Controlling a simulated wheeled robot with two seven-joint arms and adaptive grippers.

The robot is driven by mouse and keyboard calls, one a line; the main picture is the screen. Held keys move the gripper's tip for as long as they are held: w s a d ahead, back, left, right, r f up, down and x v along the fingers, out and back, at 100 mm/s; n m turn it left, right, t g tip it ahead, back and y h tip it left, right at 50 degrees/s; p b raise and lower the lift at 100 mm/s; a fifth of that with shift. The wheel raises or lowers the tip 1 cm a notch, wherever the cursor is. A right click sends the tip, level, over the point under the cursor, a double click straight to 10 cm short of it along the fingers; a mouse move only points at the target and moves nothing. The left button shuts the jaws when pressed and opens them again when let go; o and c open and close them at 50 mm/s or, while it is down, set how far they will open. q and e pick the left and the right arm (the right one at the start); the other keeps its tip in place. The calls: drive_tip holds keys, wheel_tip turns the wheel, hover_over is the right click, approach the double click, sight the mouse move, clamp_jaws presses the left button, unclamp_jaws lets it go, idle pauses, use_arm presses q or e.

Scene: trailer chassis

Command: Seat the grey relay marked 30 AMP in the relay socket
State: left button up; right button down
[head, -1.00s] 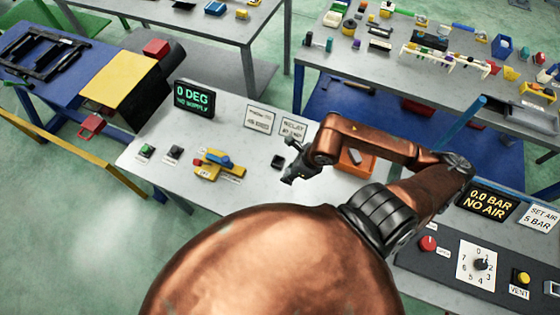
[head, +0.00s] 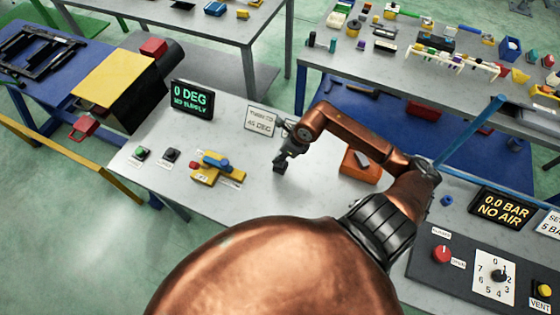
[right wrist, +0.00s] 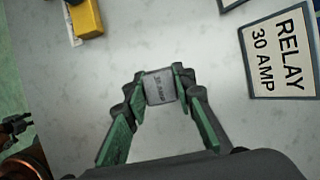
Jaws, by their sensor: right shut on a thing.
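The grey relay (right wrist: 160,87), with 30 AMP lettering, sits between the fingertips of my right gripper (right wrist: 161,88) in the right wrist view. The fingers are closed on its two sides. In the head view my right gripper (head: 281,163) points down over the light table, left of the orange tray, with the dark relay block at its tips. I cannot tell whether the relay touches the tabletop. I cannot pick out the relay socket for certain in either view. My left gripper is not in view.
The RELAY 30 AMP sign (right wrist: 278,52) lies at upper right in the wrist view. A yellow fixture with a blue part (head: 212,168) stands left of the gripper. An orange tray (head: 360,176) stands right. A display (head: 192,100) reads 0 DEG.

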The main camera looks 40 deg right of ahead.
wheel_tip(320, 180, down, 2)
drive_tip(key=shift+f+b, duration=0.15)
drive_tip(key=shift+b, duration=0.15)
drive_tip(key=shift+f, duration=0.3)
drive_tip(key=shift+s+r, duration=0.1)
drive_tip(key=shift+r, duration=0.05)
drive_tip(key=c, duration=2.1)
unclamp_jaws()
drive_tip(key=o, duration=0.3)
drive_tip(key=shift+o, duration=0.9)
drive_tip(key=shift+r, duration=0.1)
drive_tip(key=shift+d+r, duration=0.15)
drive_tip(key=shift+r, duration=0.2)
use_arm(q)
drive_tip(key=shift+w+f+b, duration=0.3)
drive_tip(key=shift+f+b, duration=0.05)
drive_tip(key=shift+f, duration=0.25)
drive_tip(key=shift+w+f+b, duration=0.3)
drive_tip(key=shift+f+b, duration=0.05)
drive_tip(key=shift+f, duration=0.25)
use_arm(e)
drive_tip(key=v, duration=1.1)
